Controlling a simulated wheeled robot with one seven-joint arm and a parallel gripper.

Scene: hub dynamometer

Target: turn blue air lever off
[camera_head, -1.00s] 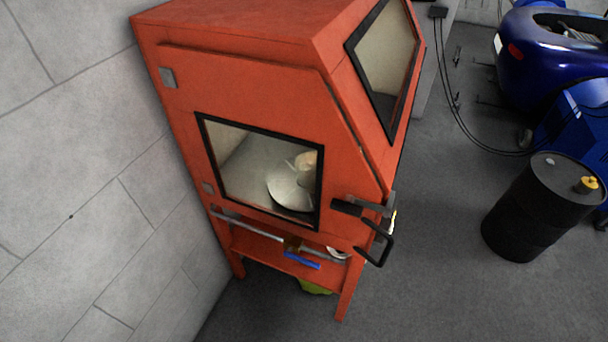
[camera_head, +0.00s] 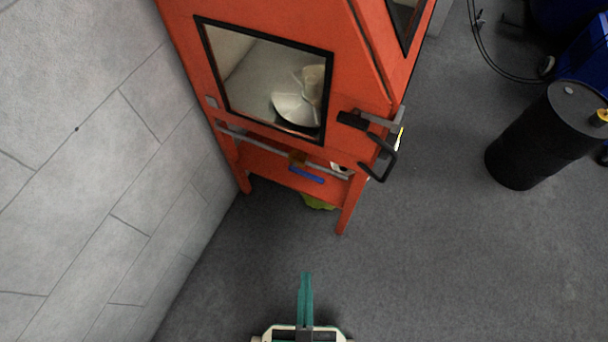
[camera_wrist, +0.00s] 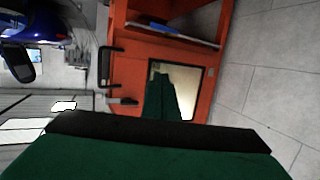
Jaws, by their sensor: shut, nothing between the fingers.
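The blue air lever (camera_head: 307,175) is a small blue bar on the grey pipe (camera_head: 262,146) along the lower front of the orange cabinet (camera_head: 360,85). My gripper (camera_head: 306,275) has green fingers, shut and empty, at the bottom of the head view, apart from the lever. In the wrist view the green fingers (camera_wrist: 161,85) overlap the cabinet window. A thin blue strip, likely the lever (camera_wrist: 163,27), shows above them near the pipe.
A black handle (camera_head: 380,158) sticks out from the cabinet's right edge. A black barrel (camera_head: 540,140) stands at the right. A grey block wall (camera_head: 90,150) bounds the left. The floor (camera_head: 430,270) in front of the cabinet is clear.

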